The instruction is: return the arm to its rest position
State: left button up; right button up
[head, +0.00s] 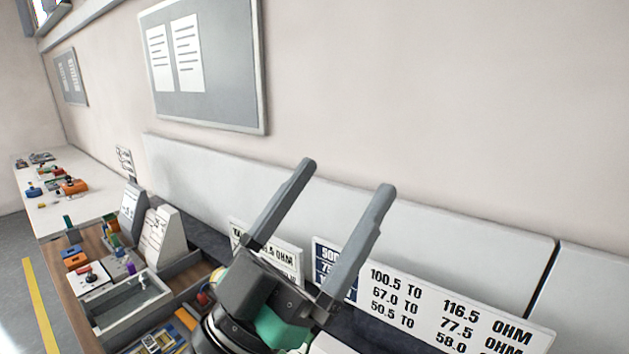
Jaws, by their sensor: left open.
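My left gripper (347,178) is in the lower middle of the head view, raised in front of the grey backboard and pointing up and to the right. Its two long grey fingers are spread apart with nothing between them. Its dark body with a green part covers some of the bench and the signs behind it. My right gripper is not in this view.
A wooden bench at lower left carries a grey open tray (128,307), white label stands (162,238) and small coloured parts. Signs with OHM values (440,318) lean along the backboard (430,235). A white table (95,205) stands farther left.

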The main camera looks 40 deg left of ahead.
pick_arm(q)
jog(key=shift+t+h, duration=0.3)
jog(key=shift+t, duration=0.4)
jog(key=s+r, duration=0.2)
jog(key=r, duration=0.1)
jog(key=s+d+r, duration=0.1)
jog(key=r, duration=0.1)
jog(key=shift+s, duration=0.15)
notch_tip(320, 180, up, 23)
jog(key=p, duration=2.4)
notch_tip(320, 180, down, 38)
jog(key=b, duration=3.8)
jog(key=shift+r, duration=0.25)
